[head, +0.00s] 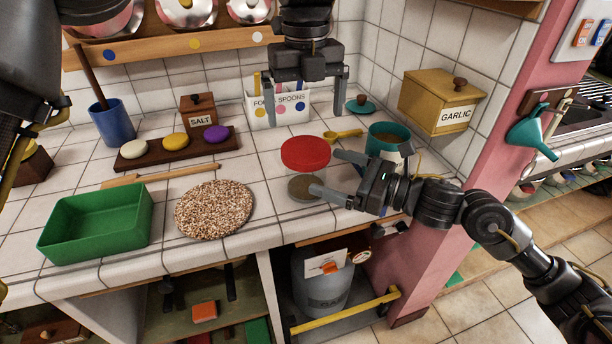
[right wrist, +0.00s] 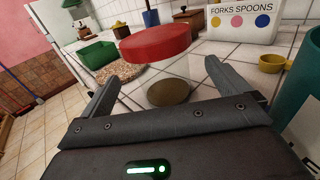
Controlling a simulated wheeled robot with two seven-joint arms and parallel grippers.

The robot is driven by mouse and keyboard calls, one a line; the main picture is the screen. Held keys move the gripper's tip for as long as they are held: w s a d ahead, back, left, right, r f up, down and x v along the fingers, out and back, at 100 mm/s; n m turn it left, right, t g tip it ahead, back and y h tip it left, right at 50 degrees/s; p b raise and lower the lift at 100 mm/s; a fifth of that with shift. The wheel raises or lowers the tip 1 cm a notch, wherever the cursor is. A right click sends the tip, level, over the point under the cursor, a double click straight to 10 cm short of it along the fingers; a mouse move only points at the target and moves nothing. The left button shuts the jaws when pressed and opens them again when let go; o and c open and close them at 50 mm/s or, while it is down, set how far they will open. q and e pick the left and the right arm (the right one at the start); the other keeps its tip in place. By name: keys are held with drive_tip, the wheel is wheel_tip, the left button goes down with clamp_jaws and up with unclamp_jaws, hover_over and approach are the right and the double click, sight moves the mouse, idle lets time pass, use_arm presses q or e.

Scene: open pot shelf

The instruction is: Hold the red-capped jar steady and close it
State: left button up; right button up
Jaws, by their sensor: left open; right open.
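The jar is clear, with a dark brown filling (head: 303,188) low in it and a wide red cap (head: 305,152) on top. It stands near the counter's front edge. I cannot tell how tightly the cap sits. My right gripper (head: 328,173) is open at the jar's right side, its fingers pointing at it. In the right wrist view the red cap (right wrist: 155,44) and filling (right wrist: 170,92) show ahead, between the open fingers; contact is not clear. My left gripper (head: 304,118) is open and empty, pointing down, above and behind the jar.
A teal pot (head: 384,138) and yellow scoop (head: 343,136) stand close behind the right gripper. The forks and spoons box (head: 262,112) is behind the left gripper. A speckled round mat (head: 214,209) and green tray (head: 97,222) lie left. Bare tiles separate mat and jar.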

sight(308, 164)
drive_tip(key=shift+x, duration=3.15)
drive_tip(key=c, duration=1.7)
drive_tip(key=shift+c, duration=1.1)
use_arm(q)
drive_tip(key=n, duration=0.9)
drive_tip(key=shift+n, duration=0.4)
drive_tip(key=n, duration=0.8)
drive_tip(key=shift+f, duration=0.1)
